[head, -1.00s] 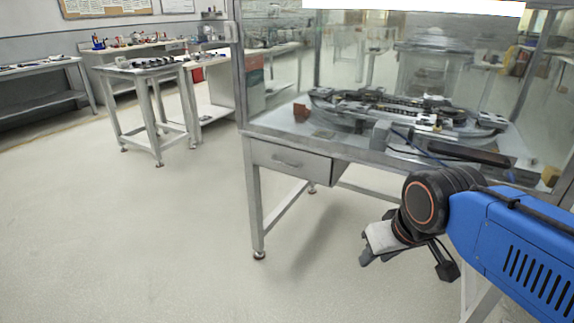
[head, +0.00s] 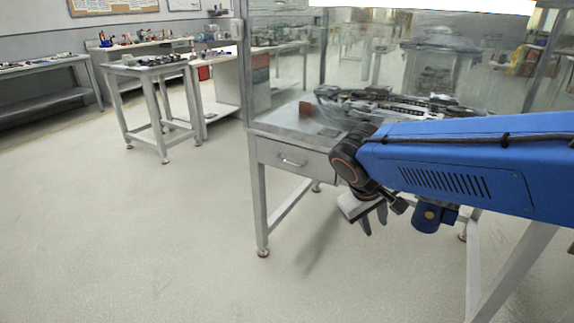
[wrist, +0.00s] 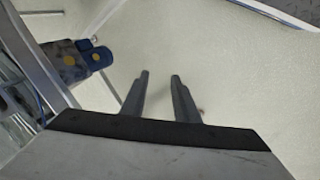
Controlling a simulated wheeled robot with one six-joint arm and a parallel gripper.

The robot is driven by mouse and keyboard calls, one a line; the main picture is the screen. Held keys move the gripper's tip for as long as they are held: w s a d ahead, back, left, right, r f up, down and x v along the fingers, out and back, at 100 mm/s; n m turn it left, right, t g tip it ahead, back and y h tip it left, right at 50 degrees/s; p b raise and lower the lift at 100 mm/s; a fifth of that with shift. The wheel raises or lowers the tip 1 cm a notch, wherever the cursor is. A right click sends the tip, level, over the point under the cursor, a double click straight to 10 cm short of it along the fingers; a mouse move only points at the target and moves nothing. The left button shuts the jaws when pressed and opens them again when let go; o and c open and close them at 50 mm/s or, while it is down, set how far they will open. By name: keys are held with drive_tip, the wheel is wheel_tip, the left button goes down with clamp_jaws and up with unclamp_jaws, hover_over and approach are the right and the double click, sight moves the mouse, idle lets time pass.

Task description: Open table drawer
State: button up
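The table drawer (head: 290,160) is a grey front under the near left part of the glass-walled table (head: 262,128). It is shut, and its light handle (head: 292,161) shows at the middle of the front. My gripper (head: 374,228) hangs to the right of the drawer and lower than the handle, pointing down and apart from it. In the wrist view my gripper's two fingers (wrist: 158,76) stand apart with nothing between them, over pale floor. The drawer handle cannot be made out in the wrist view.
A ring track assembly (head: 385,105) sits on the table inside the glass, partly hidden by my blue arm. A table leg (head: 260,210) stands below the drawer. A small metal table (head: 150,72) stands at the back left. The floor in front and left is clear.

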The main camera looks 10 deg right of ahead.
drive_tip(key=w+a+n+h, duration=0.2)
drive_tip(key=w+h, duration=0.1)
drive_tip(key=w, duration=0.6)
drive_tip(key=n+t+h, duration=0.3)
drive_tip(key=n+t, duration=0.2)
drive_tip(key=t, duration=0.4)
approach(289, 162)
drive_tip(key=x, duration=0.8)
drive_tip(key=shift+w+d+f, duration=0.1)
drive_tip(key=shift+w+f, duration=0.05)
drive_tip(key=shift+w, duration=0.05)
clamp_jaws()
